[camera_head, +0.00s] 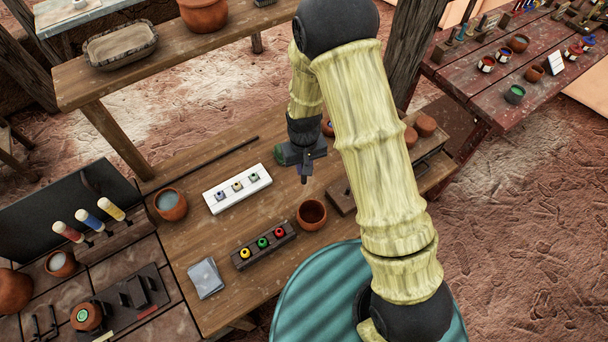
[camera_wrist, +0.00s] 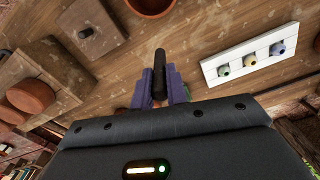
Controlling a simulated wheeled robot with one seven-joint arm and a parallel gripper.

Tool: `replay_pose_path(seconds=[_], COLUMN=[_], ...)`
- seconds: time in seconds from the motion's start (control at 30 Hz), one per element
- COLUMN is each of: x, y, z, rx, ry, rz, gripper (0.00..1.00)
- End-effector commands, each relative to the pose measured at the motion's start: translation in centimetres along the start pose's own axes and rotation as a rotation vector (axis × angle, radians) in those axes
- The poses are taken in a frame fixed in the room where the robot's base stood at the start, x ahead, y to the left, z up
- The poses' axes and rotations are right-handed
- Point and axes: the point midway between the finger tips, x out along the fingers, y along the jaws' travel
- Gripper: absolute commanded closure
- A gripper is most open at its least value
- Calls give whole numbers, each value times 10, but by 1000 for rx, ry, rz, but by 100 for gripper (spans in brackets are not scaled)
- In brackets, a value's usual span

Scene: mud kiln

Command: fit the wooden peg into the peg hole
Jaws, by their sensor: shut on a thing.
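My gripper (camera_head: 304,167) is over the middle of the wooden table, pointing down and shut on a slim dark peg (camera_head: 304,180). In the wrist view the peg (camera_wrist: 159,72) stands out between the two purplish fingers of my gripper (camera_wrist: 161,88). In the head view this block (camera_head: 340,199) is partly hidden behind my arm.
A terracotta bowl (camera_head: 311,213) stands near the block. A white holder (camera_head: 219,200) with three small pots is left of my gripper. A dark rack (camera_head: 243,261) with yellow, green and red pots is nearer the front. Bare tabletop lies between them.

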Motion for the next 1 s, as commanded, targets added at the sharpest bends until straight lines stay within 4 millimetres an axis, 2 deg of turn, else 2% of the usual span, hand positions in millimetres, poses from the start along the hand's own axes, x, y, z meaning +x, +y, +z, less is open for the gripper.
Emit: replay_pose_path(seconds=[0.1, 0.3, 1.0], x=[-14, -25, -25], y=[0, 0, 0], z=[-1, 0, 0], rx=[0, 1, 1], ry=[3, -1, -1], rz=[0, 0, 0], gripper=[100, 100, 100])
